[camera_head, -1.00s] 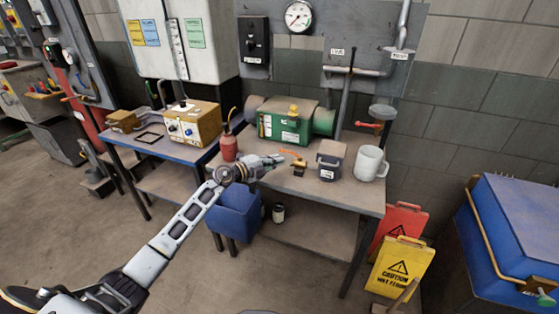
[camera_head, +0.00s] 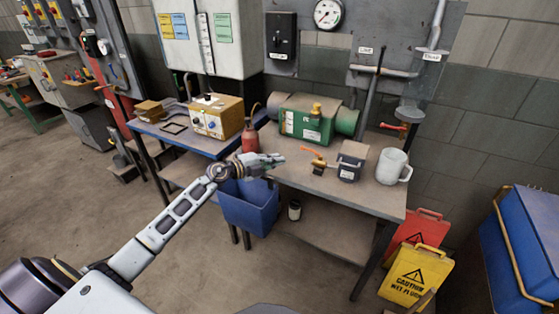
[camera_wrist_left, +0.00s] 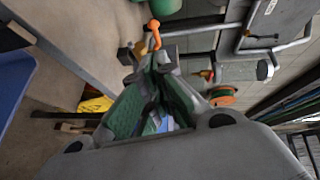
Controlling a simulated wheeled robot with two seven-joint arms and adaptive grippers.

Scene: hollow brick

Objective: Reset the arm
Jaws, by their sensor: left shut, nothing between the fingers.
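My left arm (camera_head: 165,228) comes in from the lower left of the head view. My left gripper (camera_head: 279,159) is at the left front edge of the workbench (camera_head: 345,202), with its fingers pointing right. It is shut and holds nothing. In the left wrist view the closed fingers (camera_wrist_left: 157,62) meet near the orange lever handle (camera_wrist_left: 153,33), which appears just beyond the tips. The orange-handled brass valve (camera_head: 318,163) lies on the bench to the right of the gripper, apart from it. My right gripper is not in view.
The bench also holds a green motor (camera_head: 307,119), a red oil can (camera_head: 250,138), a dark grey box (camera_head: 350,163) and a white mug (camera_head: 391,166). A blue bin (camera_head: 249,206) stands below the gripper. Yellow and red caution signs (camera_head: 416,275) stand at the right. Floor at left is clear.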

